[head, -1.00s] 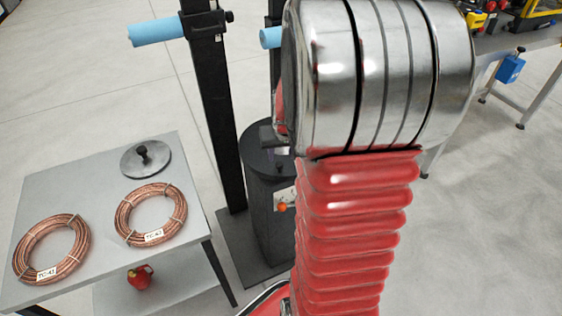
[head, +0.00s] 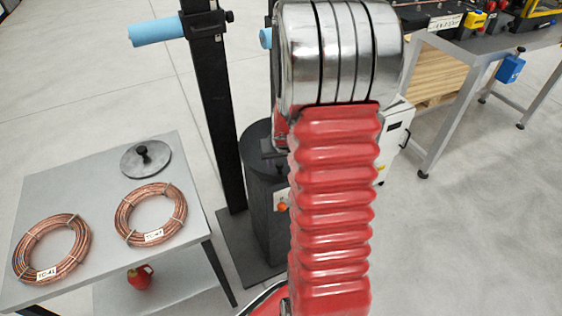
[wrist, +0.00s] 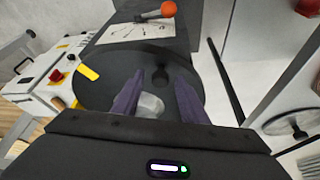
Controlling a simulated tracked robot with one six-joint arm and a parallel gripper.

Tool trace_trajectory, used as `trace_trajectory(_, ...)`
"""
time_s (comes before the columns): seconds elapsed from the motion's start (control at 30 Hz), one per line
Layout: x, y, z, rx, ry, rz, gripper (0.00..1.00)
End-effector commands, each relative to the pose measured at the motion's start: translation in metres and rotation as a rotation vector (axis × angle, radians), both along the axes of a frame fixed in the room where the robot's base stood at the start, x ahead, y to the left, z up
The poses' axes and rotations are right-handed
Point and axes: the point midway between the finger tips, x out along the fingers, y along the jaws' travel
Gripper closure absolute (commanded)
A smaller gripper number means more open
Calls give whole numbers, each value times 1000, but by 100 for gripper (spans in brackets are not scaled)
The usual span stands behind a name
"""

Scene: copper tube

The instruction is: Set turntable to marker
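The turntable (wrist: 100,92) is a dark round disc in the wrist view, with a dark knob-like part (wrist: 159,75) on it. A yellow tab (wrist: 88,72) lies across its left rim; I cannot tell whether it is the marker. In the head view its black cylindrical stand (head: 262,205) is partly hidden behind my arm. My gripper (wrist: 158,78) is open, its two fingers over the disc with the dark part between their tips as seen; contact cannot be told. A pale round patch shows between the fingers. In the head view my gripper is hidden.
An orange ball handle (wrist: 168,9) stands on a pale plate beyond the disc. A white box (wrist: 52,82) is at left. A grey table (head: 95,185) holds copper coils (head: 150,214) and a lidded disc (head: 146,160). A black post (head: 213,110) stands beside the stand.

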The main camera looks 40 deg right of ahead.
Motion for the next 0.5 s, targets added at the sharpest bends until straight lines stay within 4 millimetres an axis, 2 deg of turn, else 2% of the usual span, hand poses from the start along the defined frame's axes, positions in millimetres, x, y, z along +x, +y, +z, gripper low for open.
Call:
trace_trajectory(0.1,0,0,0,0,0,0,60)
trace_trajectory(0.5,0,0,0,0,0,0,89)
